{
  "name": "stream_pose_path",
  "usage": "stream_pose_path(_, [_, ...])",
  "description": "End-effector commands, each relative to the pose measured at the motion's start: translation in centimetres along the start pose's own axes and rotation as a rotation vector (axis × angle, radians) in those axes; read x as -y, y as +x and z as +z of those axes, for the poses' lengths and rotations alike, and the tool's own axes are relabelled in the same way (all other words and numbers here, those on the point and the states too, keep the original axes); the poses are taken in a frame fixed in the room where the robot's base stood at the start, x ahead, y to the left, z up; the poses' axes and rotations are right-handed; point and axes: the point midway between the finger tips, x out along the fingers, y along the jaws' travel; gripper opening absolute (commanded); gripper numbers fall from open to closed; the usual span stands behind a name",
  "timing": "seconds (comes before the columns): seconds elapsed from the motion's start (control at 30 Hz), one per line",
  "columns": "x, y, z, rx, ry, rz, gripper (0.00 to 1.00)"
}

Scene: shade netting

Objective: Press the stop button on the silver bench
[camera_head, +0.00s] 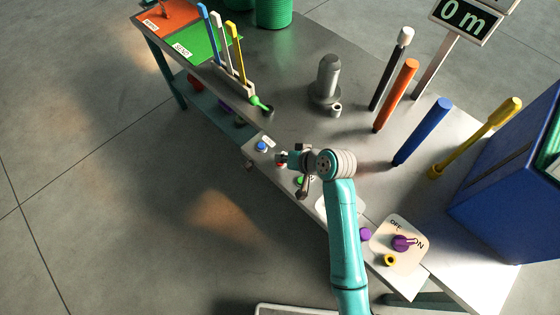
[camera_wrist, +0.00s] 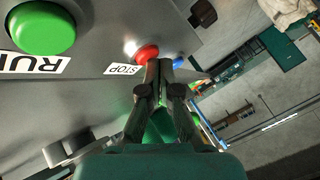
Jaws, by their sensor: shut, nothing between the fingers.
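The red stop button (camera_wrist: 147,52) is a round dome on the front panel of the silver bench (camera_head: 345,118), beside a white STOP label (camera_wrist: 122,69) in the wrist view. My gripper (camera_wrist: 159,66) is shut and empty, with its fingertips overlapping the lower right edge of the button in that view. I cannot tell whether they touch it. In the head view my gripper (camera_head: 282,159) is at the bench's front edge and hides most of the button. The large green RUN button (camera_wrist: 42,27) is to the left in the wrist view.
A blue button (camera_head: 262,147) is left of my gripper in the head view. An OFF/ON panel (camera_head: 388,262) with a purple knob (camera_head: 402,243) is to the right. A grey post (camera_head: 327,78), coloured rods and a blue box (camera_head: 510,195) stand on the bench.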

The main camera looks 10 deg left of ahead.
Motion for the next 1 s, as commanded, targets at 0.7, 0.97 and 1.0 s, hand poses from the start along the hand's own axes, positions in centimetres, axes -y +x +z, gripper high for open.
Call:
stream_pose_path(0.7, [0.6, -0.7, -0.6, 0.000, 0.000, 0.000, 0.00])
stream_pose_path(0.97, [0.9, -1.2, -0.9, 0.000, 0.000, 0.000, 0.00])
stream_pose_path(1.0, [0.9, -1.2, -0.9, 0.000, 0.000, 0.000, 0.00])
